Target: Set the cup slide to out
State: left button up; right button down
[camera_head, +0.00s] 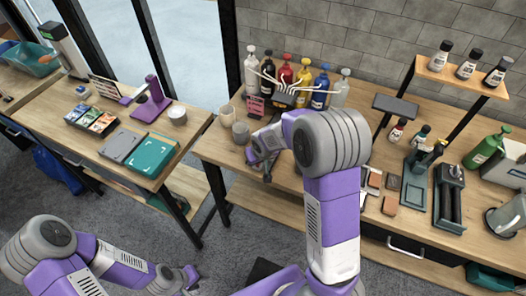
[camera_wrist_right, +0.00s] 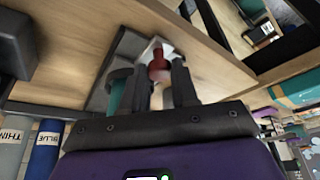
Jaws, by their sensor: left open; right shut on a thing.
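In the right wrist view, a red knob (camera_wrist_right: 157,60) stands on a pale metal plate, which looks like the cup slide (camera_wrist_right: 130,45). My right gripper (camera_wrist_right: 160,82) has its two dark fingers on either side of this knob and is shut on it. The slide's full travel and its position are hard to tell. In the head view my right gripper (camera_head: 262,170) is at the front edge of the bench, partly covered by my arm, which hides the slide. My left gripper (camera_head: 190,277) is low at the bottom left, open and empty, away from the bench.
Several coloured bottles (camera_head: 305,82) stand at the back of the bench (camera_head: 372,75). A side table (camera_head: 80,148) holds boxes and a purple stand.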

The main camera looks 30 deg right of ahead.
jog(key=shift+s+a+f, duration=0.1)
jog(key=shift+s+a, duration=0.15)
jog(key=shift+a, duration=0.05)
jog(key=c, duration=0.9)
grip_release()
jog(key=shift+s+a, duration=0.1)
jog(key=shift+o, duration=0.2)
jog(key=shift+r, duration=0.25)
jog(key=p+v, duration=0.2)
jog(key=v, duration=0.5)
